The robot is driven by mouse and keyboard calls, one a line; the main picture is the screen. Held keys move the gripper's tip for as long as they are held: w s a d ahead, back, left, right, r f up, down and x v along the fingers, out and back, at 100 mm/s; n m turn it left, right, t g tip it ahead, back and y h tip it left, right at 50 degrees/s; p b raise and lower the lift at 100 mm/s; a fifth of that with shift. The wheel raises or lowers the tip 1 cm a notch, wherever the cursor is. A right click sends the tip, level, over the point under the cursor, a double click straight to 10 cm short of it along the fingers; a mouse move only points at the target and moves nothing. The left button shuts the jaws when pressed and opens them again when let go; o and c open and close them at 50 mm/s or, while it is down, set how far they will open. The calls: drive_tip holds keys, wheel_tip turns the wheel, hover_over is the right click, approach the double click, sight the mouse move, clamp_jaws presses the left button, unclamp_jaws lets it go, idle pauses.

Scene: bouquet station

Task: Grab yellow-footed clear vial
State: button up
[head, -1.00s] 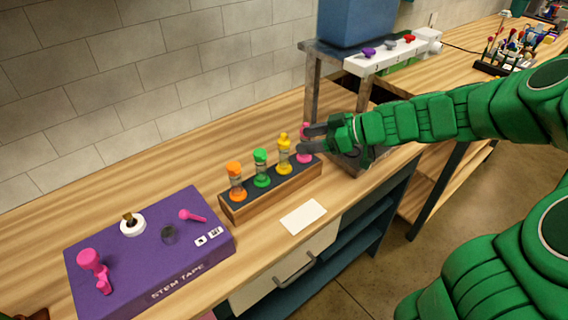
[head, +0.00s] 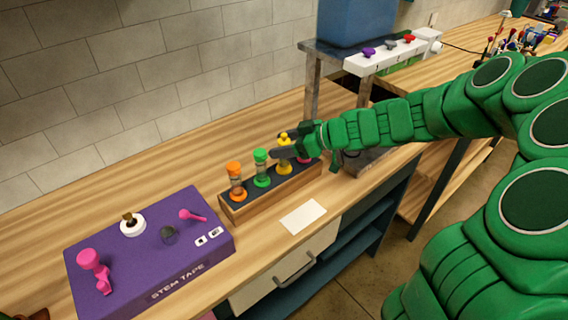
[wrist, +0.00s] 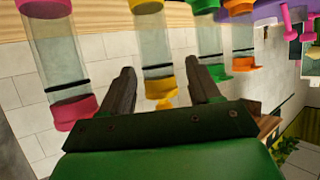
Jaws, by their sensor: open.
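The yellow-footed clear vial (head: 284,168) stands upright in the rack, third from the left, between the green and pink vials. In the wrist view the vial (wrist: 154,45) appears inverted, its yellow end between my two fingers in the picture. My gripper (head: 284,148) is open in front of the vial's upper part and partly hides it. In the wrist view my gripper (wrist: 162,75) has one finger on each side of the vial. I cannot tell how deep the vial sits between them.
The orange vial (head: 236,182), green vial (head: 261,169) and pink vial (head: 304,158) share the wooden rack (head: 262,204). A purple stem tape box (head: 150,255) lies to the left. A white card (head: 303,217) is in front.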

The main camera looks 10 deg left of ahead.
sight(284, 135)
clamp_jaws()
drive_tip(key=shift+r, duration=0.15)
idle(0.4)
drive_tip(key=shift+r, duration=0.6)
wheel_tip(284, 135, up, 2)
drive_tip(key=shift+s+r, duration=0.1)
drive_tip(key=shift+r, duration=0.05)
drive_tip(key=s+d+r, duration=0.5)
drive_tip(key=s+r, duration=0.4)
drive_tip(key=s, duration=0.4)
drive_tip(key=shift+r, duration=0.15)
